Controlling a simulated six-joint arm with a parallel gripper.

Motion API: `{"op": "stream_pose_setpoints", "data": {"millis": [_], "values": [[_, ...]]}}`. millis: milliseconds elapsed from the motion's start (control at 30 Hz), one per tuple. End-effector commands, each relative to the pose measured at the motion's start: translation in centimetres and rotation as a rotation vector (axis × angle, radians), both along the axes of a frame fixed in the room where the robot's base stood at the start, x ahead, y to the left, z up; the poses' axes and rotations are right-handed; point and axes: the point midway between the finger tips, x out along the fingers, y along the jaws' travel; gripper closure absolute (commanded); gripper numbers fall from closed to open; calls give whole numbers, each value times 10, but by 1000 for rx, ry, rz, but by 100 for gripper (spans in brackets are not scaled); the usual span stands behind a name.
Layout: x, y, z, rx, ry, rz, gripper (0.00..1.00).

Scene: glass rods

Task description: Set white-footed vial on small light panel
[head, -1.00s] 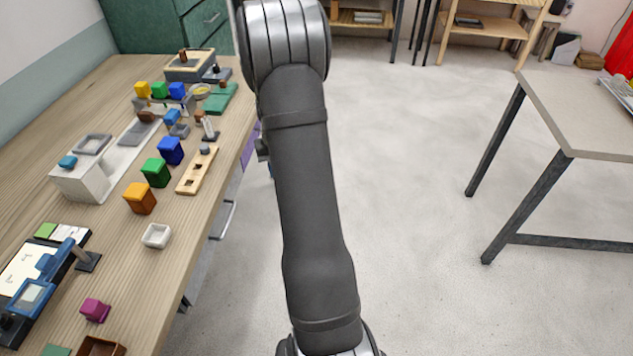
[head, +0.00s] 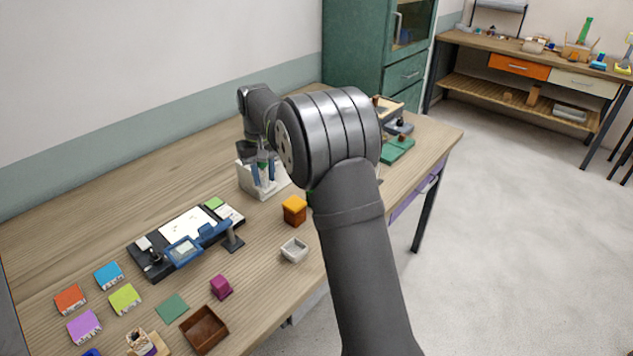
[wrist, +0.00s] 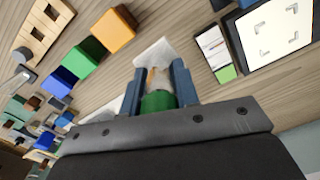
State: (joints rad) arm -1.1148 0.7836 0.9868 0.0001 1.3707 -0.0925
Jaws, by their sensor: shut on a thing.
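My gripper (head: 263,178) is above the white block (head: 247,182) on the bench, and its blue fingers point down. In the wrist view my gripper (wrist: 158,82) is shut on a small vial (wrist: 157,98) with a green part near the palm and a clear, amber-tinted part between the fingers. Its lower end and foot cannot be told from the pale shape behind it. The light panel (head: 182,226), white with dark corner marks, lies on a black base to the left of my gripper. It also shows in the wrist view (wrist: 272,32), apart from the vial.
A blue-framed stand (head: 184,250) and a dark post (head: 232,240) stand at the panel's near side. An orange block (head: 294,210) and a white dish (head: 294,249) are right of it. Coloured tiles and a brown box (head: 205,329) lie nearer. Bench behind the panel is clear.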

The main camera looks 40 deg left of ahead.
Motion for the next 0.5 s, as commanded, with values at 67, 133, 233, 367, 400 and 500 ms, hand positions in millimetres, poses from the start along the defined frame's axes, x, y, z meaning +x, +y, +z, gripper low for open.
{"op": "stream_pose_setpoints", "data": {"millis": [67, 133, 233, 367, 400, 500], "values": [[-34, 28, 0, 0, 0, 23, 94], [-62, 49, -3, -1, 0, 26, 94], [-99, 75, -11, -1, 0, 17, 94], [-140, 98, -23, -2, 1, -2, 94], [-151, 103, -26, -1, 0, -7, 94], [-171, 112, -32, -1, 0, -17, 94]]}}
